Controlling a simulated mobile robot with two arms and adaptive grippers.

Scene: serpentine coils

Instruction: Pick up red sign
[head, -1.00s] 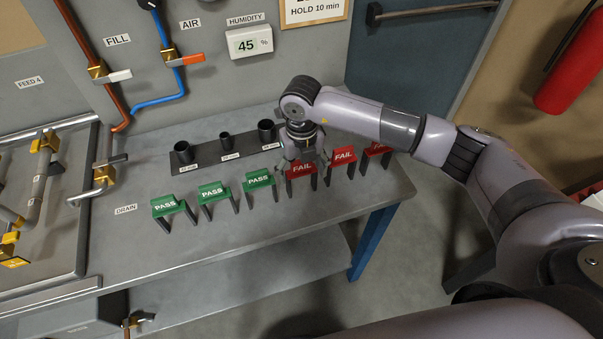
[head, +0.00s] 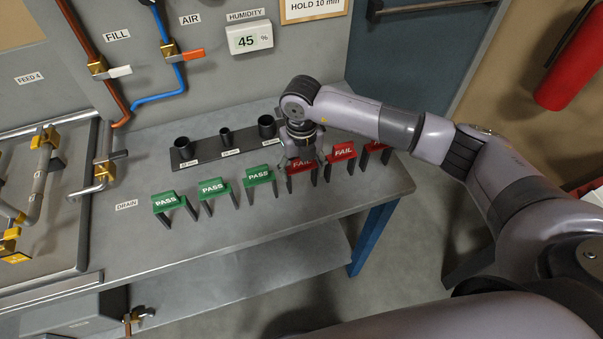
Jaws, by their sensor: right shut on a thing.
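Several red FAIL signs stand in a row on the right of the grey bench. The leftmost red sign (head: 301,168) is under my right gripper (head: 300,158), which points down and is shut on it. The gripper and wrist cover the sign's upper part. The middle red sign (head: 342,151) stands just right of it on dark legs. The rightmost red sign (head: 375,147) is partly hidden behind my right forearm. My left gripper is not in view.
Several green PASS signs (head: 211,187) stand left of the red ones. A dark holder with black cups (head: 225,136) lies behind them. Pipes and valves (head: 104,172) are at the left. The bench front (head: 250,225) is clear.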

